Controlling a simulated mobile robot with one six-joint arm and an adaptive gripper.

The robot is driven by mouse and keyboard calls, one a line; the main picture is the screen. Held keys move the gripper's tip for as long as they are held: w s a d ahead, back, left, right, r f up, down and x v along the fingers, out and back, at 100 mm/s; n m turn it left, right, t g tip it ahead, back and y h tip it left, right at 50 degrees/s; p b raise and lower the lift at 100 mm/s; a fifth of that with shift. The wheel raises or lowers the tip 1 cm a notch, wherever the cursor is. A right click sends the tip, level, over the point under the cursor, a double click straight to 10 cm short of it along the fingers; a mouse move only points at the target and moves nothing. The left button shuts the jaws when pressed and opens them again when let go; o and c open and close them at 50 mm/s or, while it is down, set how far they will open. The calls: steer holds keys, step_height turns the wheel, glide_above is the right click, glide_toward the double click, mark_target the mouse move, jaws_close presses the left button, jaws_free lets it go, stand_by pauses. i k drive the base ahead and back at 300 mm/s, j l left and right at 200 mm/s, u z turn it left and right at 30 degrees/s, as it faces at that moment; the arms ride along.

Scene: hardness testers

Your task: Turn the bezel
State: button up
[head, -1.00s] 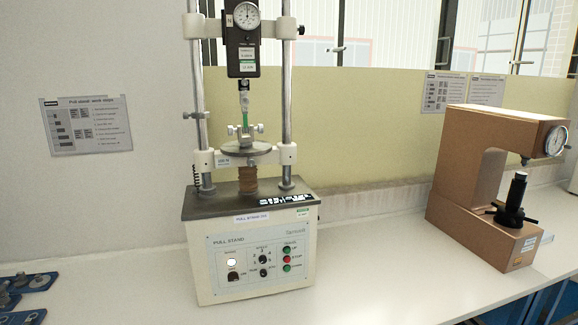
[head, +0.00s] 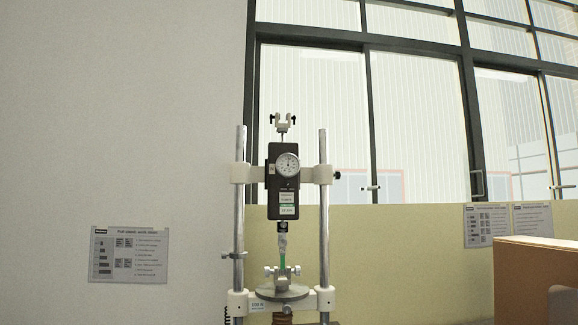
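In the head view, a round dial with a pale face and a thin rim, the bezel (head: 287,165), sits on the upper front of a dark force gauge (head: 273,190). The gauge is held upright between the two metal columns of the pull stand (head: 323,228). A white hook or clamp fitting stands on top of the gauge. Below it, a green piece (head: 282,263) hangs over a round plate (head: 282,292) with a small clamp. The dial's pointer is too small to read. My gripper is not in view.
A printed sheet (head: 128,255) hangs on the left wall. More sheets (head: 486,225) hang at right. Large windows are behind the stand. The bench top is out of view.

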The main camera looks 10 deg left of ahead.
mark_target(294, 167)
steer(key=i+j+u, duration=0.25)
steer(key=i, duration=0.25)
steer(key=i+u, duration=0.3)
steer(key=i, duration=0.2)
